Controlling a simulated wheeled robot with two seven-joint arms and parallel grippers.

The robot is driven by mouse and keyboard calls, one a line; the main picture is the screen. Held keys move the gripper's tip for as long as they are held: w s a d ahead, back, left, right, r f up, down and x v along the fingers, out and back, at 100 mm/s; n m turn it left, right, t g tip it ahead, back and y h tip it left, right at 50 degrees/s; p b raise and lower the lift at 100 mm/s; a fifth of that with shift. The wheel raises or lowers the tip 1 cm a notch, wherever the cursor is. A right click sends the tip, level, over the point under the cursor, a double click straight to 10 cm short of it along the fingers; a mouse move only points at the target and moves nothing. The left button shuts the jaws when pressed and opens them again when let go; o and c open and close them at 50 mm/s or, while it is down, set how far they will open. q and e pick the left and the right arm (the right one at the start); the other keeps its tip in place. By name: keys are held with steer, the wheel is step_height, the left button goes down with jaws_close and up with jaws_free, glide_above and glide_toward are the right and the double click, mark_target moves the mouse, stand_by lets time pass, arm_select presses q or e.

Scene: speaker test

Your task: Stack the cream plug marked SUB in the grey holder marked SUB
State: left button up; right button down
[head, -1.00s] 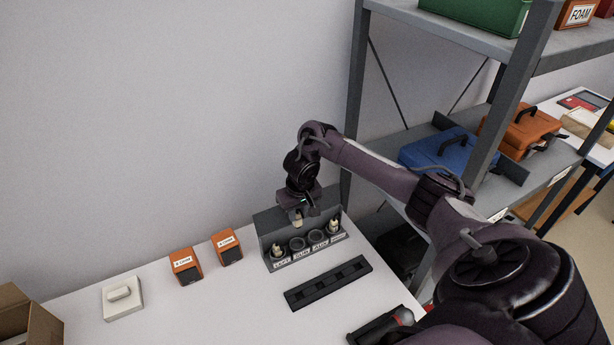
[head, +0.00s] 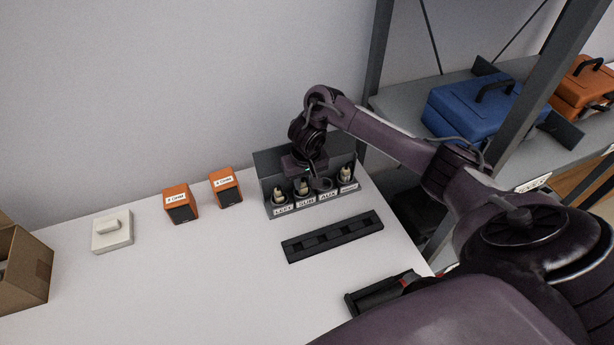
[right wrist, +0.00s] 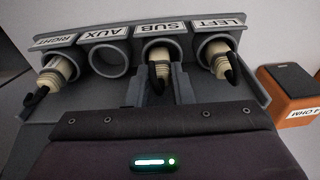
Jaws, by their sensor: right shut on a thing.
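The grey holder marked SUB (head: 306,203) is the second cup from the left in a grey rack at the back of the table. It also shows in the right wrist view (right wrist: 160,27). A cream plug (head: 304,187) stands in its mouth, about upright; how deep it sits I cannot tell. In the right wrist view the plug (right wrist: 160,66) is between my fingers, a dark cable at its end. My right gripper (head: 305,180) is shut on it, just above the cup. The plug's own marking is hidden. My left gripper is not in view.
Cream plugs stand in the LEFT cup (head: 281,198) and RIGHT cup (head: 346,176); the AUX cup (right wrist: 108,60) is empty. A black slotted bar (head: 333,237) lies in front. Orange boxes (head: 180,204) and a white block (head: 112,231) stand left.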

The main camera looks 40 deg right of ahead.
steer(key=shift+a+r, duration=0.1)
steer(key=shift+r, duration=0.1)
steer(key=shift+s+a, duration=0.1)
steer(key=shift+a, duration=0.05)
steer(key=shift+f, duration=0.25)
steer(key=c, duration=1.4)
jaws_free()
steer(key=shift+f, duration=0.15)
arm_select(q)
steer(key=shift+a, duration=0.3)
arm_select(e)
steer(key=shift+o, duration=0.6)
